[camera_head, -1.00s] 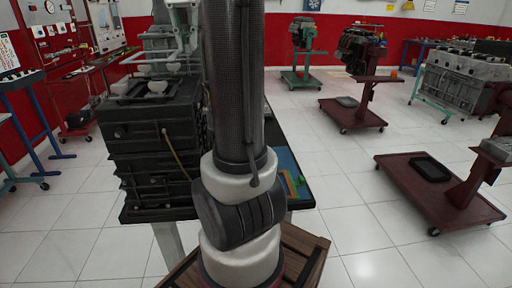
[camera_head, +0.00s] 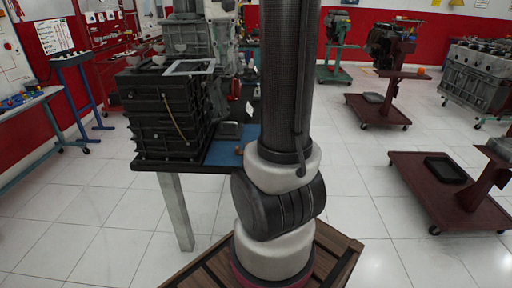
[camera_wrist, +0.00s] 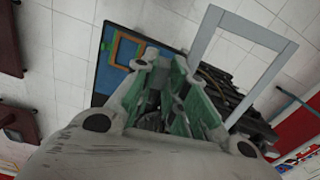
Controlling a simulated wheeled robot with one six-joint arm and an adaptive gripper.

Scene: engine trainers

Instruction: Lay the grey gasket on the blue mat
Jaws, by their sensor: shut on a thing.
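The grey gasket is a thin rectangular frame (camera_wrist: 205,43) at the upper right of the wrist view. My gripper (camera_wrist: 174,66) is shut on it at its near side, and the gasket sticks out to the right of the fingers. In the head view a grey frame (camera_head: 190,67), seemingly this gasket, shows over the black engine block. The blue mat (camera_head: 222,153) lies on the dark table beside that block, partly hidden by my arm. It also shows in the wrist view (camera_wrist: 104,73), left of the fingers and apart from the gasket. My gripper is not clearly visible in the head view.
The black engine block (camera_head: 165,115) fills the table's left part. An orange frame (camera_wrist: 121,42) lies on the mat. A small dark grey piece (camera_head: 229,131) is at the mat's back. A red trolley (camera_head: 425,205) stands at right, with clear floor between.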

